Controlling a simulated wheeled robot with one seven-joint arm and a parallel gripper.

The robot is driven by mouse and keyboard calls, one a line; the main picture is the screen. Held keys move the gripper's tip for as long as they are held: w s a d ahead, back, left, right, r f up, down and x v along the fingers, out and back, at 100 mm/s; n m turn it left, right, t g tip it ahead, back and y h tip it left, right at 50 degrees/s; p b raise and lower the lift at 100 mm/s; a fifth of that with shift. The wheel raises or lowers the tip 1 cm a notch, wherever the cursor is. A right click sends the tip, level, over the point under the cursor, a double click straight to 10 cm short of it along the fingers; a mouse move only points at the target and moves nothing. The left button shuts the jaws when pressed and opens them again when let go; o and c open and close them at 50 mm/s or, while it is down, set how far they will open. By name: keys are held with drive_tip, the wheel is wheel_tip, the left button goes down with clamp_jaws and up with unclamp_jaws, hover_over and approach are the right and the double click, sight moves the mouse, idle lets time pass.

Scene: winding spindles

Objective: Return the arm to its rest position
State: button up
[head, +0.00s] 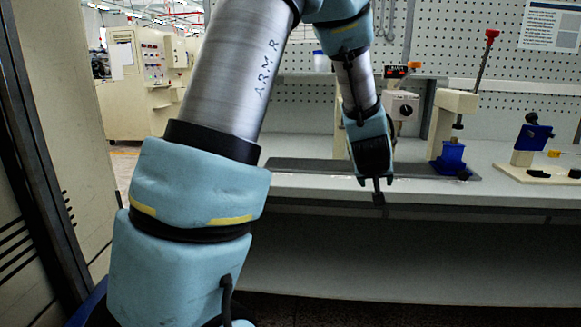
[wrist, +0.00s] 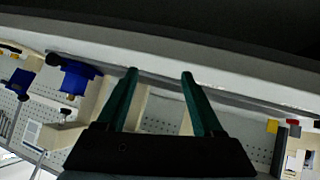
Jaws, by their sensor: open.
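My gripper (head: 378,192) hangs at the end of my arm in front of the workbench's front edge in the head view, pointing down. In the wrist view my gripper (wrist: 160,75) shows two dark green fingers spread apart with nothing between them. My arm fills the left and middle of the head view, with a bend at the top that is partly cut off. The workbench (head: 310,184) lies just behind the gripper, and the two look apart.
A winding device with a blue clamp (head: 452,156) and a red-knobbed lever (head: 487,60) stands on the bench. A second blue fixture (head: 533,133) is at the right. A pegboard (head: 455,45) backs the bench. A cream panel (head: 65,100) stands close at left.

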drive_tip(key=s+a+f+g+y+b, duration=0.1)
drive_tip(key=s+a+f+g, duration=0.15)
drive_tip(key=s+a, duration=0.5)
drive_tip(key=s+a+f+n+g+y+b, duration=0.15)
drive_tip(key=s+a+f, duration=0.25)
drive_tip(key=a, duration=0.7)
drive_tip(key=s+a+f+m+g+y+b, duration=0.1)
drive_tip(key=s+a+f+g+y, duration=0.3)
drive_tip(key=a, duration=0.6)
wheel_tip(320, 180, up, 14)
drive_tip(key=s+h+p, duration=0.2)
drive_tip(key=p, duration=1)
drive_tip(key=shift+a+p, duration=0.15)
drive_tip(key=shift+p, duration=0.15)
